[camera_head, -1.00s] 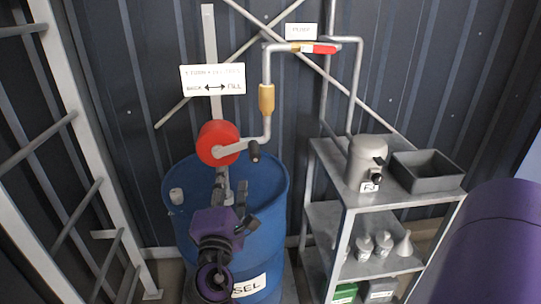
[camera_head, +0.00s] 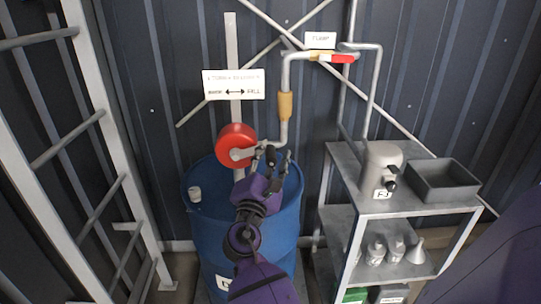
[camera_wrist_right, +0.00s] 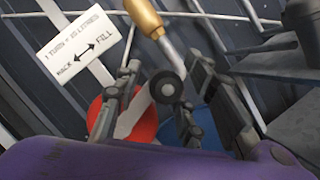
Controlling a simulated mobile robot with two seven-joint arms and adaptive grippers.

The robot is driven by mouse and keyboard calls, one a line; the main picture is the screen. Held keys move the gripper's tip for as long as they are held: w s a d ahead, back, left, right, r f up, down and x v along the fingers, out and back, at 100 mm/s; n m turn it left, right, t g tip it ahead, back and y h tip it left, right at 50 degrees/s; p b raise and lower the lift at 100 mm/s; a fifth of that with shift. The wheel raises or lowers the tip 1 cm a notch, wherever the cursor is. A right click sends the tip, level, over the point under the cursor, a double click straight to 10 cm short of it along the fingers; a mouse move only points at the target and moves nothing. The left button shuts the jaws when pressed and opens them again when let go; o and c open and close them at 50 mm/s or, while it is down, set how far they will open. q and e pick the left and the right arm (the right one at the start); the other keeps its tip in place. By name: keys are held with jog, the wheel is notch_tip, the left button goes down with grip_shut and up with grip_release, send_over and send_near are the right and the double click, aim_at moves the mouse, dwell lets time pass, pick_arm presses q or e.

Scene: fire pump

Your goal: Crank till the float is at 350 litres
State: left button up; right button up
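The red pump wheel (camera_head: 234,144) is mounted above the blue drum (camera_head: 200,225). Its grey crank arm points right and ends in a black handle (camera_head: 270,154). My right gripper (camera_head: 272,160) is at the handle, with its fingers apart. In the right wrist view the handle's round end (camera_wrist_right: 166,88) shows between the spread fingers; I cannot tell whether they touch it. No float or litre scale can be made out. My left gripper is not in view.
A grey shelf (camera_head: 344,222) on the right holds a grey can (camera_head: 382,165) and an open dark bin (camera_head: 442,178). A pipe with a red-handled valve (camera_head: 342,59) rises above the drum. A ladder (camera_head: 95,85) stands at left.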

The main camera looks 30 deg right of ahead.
grip_shut()
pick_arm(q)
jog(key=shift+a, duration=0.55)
pick_arm(e)
jog(key=shift+f+m, duration=0.25)
jog(key=shift+m, duration=0.05)
dwell(0.4)
